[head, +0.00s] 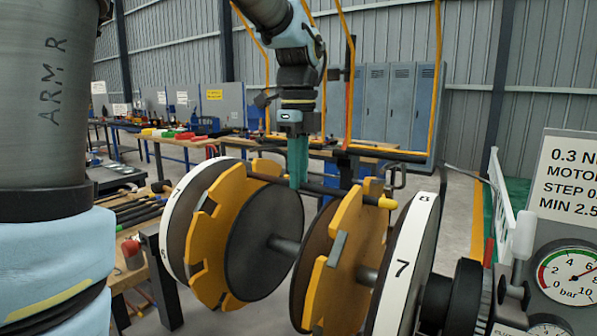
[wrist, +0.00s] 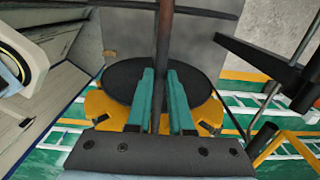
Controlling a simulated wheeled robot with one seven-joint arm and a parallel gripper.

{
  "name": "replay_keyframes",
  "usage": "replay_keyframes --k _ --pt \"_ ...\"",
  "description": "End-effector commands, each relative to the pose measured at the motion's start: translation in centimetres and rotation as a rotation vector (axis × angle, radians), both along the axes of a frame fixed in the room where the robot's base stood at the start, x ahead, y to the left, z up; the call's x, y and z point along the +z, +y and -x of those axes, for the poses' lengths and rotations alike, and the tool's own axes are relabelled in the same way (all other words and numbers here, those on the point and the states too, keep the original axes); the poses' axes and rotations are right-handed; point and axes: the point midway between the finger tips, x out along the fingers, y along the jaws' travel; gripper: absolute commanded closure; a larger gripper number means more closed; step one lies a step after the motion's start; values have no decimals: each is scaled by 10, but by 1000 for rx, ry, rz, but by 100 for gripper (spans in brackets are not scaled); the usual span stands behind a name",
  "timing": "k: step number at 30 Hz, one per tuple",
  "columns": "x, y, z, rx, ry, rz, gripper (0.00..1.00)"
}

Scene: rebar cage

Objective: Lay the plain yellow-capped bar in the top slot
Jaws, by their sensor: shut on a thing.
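My gripper (head: 298,183) has teal fingers shut on a dark bar (head: 335,191), seen in the middle of the head view. The bar has a yellow cap (head: 387,203) at its right end. It spans the tops of the left notched yellow disc (head: 213,222) and the right notched yellow disc (head: 352,245). Its left end is at the left disc's upper edge. I cannot tell whether it is seated in the top slots or just above them. In the wrist view the bar (wrist: 164,50) runs lengthwise between the fingers, over a dark round disc (wrist: 120,82).
A white-rimmed wheel marked 7 and 8 (head: 404,265) stands on the right, another white-rimmed wheel (head: 170,215) on the left. A gauge panel (head: 570,240) is at far right. Dark bars (head: 135,212) lie on a bench at left.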

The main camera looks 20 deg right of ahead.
Motion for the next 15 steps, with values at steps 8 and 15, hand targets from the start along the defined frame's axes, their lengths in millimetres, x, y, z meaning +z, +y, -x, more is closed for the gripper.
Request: replay_keyframes --k 8,15 --pt "-2 0 0 0 0 0 76" --pt "-2 0 0 0 0 0 51"
